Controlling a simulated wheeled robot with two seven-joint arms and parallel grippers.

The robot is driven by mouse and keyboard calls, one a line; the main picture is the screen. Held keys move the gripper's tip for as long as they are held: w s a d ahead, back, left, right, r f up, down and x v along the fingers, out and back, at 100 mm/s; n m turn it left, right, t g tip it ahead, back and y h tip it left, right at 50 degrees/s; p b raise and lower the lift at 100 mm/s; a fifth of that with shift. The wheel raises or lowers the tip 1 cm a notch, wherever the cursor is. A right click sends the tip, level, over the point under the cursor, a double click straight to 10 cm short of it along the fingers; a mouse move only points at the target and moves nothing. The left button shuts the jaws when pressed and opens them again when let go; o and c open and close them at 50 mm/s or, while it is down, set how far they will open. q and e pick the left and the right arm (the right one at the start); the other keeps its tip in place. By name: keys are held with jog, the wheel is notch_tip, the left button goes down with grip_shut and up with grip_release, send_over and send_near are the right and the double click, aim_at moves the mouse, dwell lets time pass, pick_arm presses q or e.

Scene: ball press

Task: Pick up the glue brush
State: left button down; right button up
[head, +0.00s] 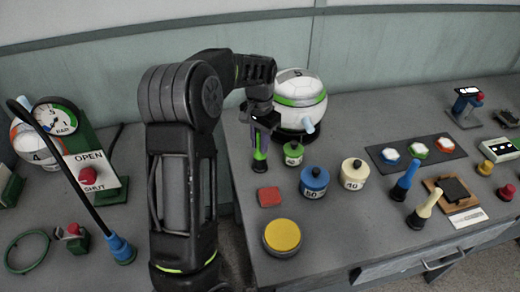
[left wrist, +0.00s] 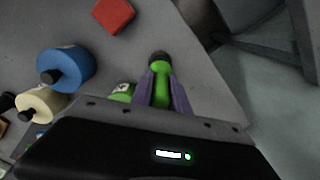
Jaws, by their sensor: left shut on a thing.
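The glue brush (head: 261,157), as I take it, is a slim bright green piece with a dark end. My right gripper is not in view.
A green weight (head: 293,153) stands close right of the brush, with a blue weight (head: 314,182) and a cream weight (head: 353,173) beyond. A red block (head: 269,196) and a yellow-topped disc (head: 282,237) lie nearer. A ball (head: 298,98) stands behind. A gap separates the tables.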

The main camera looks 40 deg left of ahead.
pick_arm(q)
notch_tip(320, 180, up, 10)
jog(key=shift+r+b, duration=0.1)
jog(key=shift+b, duration=0.35)
jog(key=shift+a, duration=0.1)
dwell(0.7)
